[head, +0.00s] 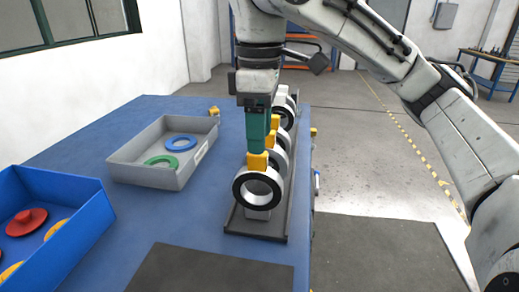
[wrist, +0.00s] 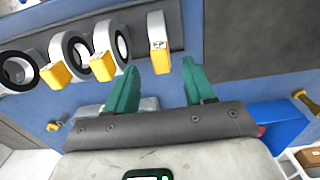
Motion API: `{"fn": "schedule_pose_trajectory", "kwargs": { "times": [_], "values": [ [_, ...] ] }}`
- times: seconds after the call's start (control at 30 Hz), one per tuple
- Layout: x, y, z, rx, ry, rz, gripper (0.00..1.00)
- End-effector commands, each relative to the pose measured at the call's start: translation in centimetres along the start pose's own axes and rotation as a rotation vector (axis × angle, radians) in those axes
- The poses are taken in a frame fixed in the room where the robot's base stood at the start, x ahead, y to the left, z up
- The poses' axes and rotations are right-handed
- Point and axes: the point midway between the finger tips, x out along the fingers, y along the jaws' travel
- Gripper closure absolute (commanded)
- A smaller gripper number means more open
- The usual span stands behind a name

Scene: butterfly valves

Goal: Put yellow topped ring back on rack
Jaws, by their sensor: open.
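The nearest yellow-topped ring, black and white with a yellow block (head: 257,161) on top, stands upright at the near end of the dark rack (head: 262,236) in the head view. In the wrist view this ring (wrist: 156,24) shows edge-on, with its yellow block pointing toward my fingers. My gripper (head: 258,150) points down just above the block, with green fingers. In the wrist view it is open (wrist: 162,65), one finger to each side of the block. I cannot tell whether either finger touches it. Several similar rings (wrist: 113,40) stand behind in a row; my gripper partly hides them in the head view.
On the blue table (head: 150,230) a grey bin (head: 150,175) holds a green and a blue ring. A blue bin (head: 75,190) at left holds red and yellow parts. A dark mat (head: 205,270) lies at the front. My arm spans the right side.

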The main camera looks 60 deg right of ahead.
Motion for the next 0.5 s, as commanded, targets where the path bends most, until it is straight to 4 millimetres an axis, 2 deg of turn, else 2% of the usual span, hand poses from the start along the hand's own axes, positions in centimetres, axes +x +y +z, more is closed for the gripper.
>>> {"fn": "schedule_pose_trajectory", "kwargs": {
  "times": [0.03,0.2,0.33,0.5],
  "values": [
    [-1.2,0.0,0.0,0.001,0.002,0.004,0.47],
    [-4.3,0.0,0.0,0.0,0.0,0.003,0.47],
    [-5.7,0.0,0.0,0.0,0.001,0.001,0.47],
    [-6.5,0.0,0.0,0.0,0.001,0.0,0.47]
  ]
}}
